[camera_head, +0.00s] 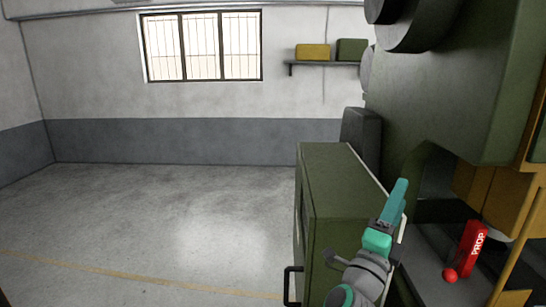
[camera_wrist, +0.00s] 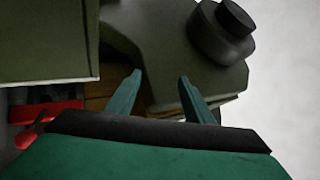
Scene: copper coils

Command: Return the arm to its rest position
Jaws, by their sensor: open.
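My gripper (camera_head: 398,198) is on the right side of the head view, raised in front of the green machine and over the green cabinet (camera_head: 335,182) as seen from there. In the wrist view my gripper (camera_wrist: 158,88) shows two teal fingers spread apart with nothing between them. Beyond the fingers is the dark green machine body (camera_wrist: 155,50) with a black round knob (camera_wrist: 225,30). No copper coil is clearly visible in either view.
A red prop (camera_head: 472,248) with a red ball stands in the machine's recess at the lower right. The green machine (camera_head: 450,95) overhangs on the right. A shelf (camera_head: 322,63) holds a yellow and a green box. The floor (camera_head: 150,220) at left is clear.

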